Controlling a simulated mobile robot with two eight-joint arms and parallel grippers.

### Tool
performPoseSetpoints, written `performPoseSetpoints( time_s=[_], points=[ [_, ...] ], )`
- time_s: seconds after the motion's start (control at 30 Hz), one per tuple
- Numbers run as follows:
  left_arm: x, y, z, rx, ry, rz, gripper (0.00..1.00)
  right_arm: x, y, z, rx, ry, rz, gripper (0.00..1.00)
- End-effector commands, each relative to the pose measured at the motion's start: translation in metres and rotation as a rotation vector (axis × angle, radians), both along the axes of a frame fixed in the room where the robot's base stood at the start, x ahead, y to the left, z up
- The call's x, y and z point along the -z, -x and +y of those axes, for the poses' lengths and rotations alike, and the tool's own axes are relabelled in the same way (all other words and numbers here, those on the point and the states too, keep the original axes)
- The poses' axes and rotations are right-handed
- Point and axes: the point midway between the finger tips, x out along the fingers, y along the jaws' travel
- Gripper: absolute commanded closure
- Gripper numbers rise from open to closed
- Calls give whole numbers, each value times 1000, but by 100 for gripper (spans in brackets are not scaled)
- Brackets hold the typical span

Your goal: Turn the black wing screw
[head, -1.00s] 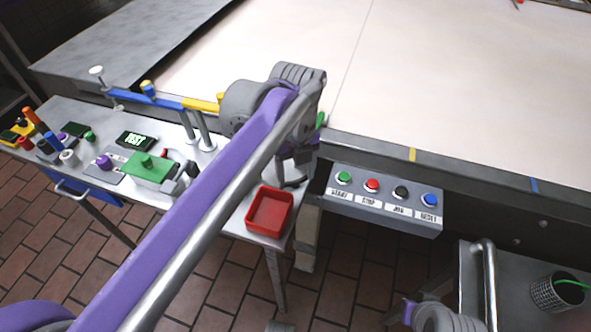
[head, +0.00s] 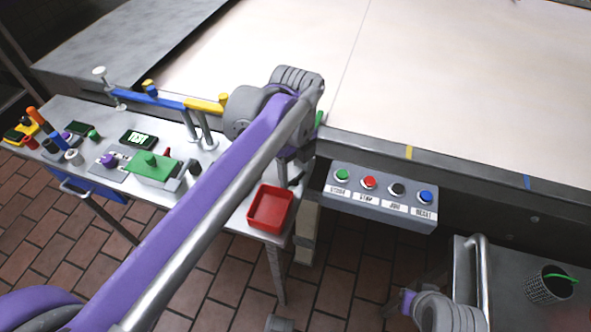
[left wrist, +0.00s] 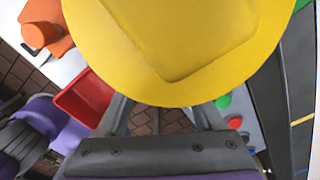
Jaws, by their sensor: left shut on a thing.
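In the head view my left gripper (head: 292,178) is past the end of my purple arm, low beside the belt's near edge. It is small and mostly hidden by my wrist. In the left wrist view a large yellow disc (left wrist: 175,50) with a raised rounded square fills the top middle. My two fingers pass under this disc, and it hides their tips. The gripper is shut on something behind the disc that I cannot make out. I cannot pick out the black wing screw in either view.
A red tray (head: 270,207) sits on the grey side table just left of the gripper. A button box (head: 378,205) with green, red, black and blue buttons hangs to the right. A blue bar (head: 150,98) on posts and a yellow bar (head: 204,105) are behind my arm.

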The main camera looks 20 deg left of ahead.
Motion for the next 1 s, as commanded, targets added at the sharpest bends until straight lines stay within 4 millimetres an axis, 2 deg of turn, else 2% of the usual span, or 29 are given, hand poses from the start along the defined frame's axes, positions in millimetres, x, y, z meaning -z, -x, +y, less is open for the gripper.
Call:
performPoseSetpoints(
  time_s=[0.07, 0.1, 0.27, 0.77, 1.0],
  points=[
    [-1, -1, 0, 0, 0, -1, 87, 0, 0, 0, 0, 0, 0, 100],
    [-1, -1, 0, 0, 0, -1, 30, 0, 0, 0, 0, 0, 0, 100],
    [-1, 0, 0, 1, 0, -1, 1, 0, 0, 0, 0, 0, 0, 100],
    [1, 0, 0, 22, 0, 0, 1, 2, 0, 0, 0, 0, 1, 100],
    [4, 0, 0, 245, 0, 1, 1, 22, 1, 0, 0, 0, 7, 100]
  ],
)
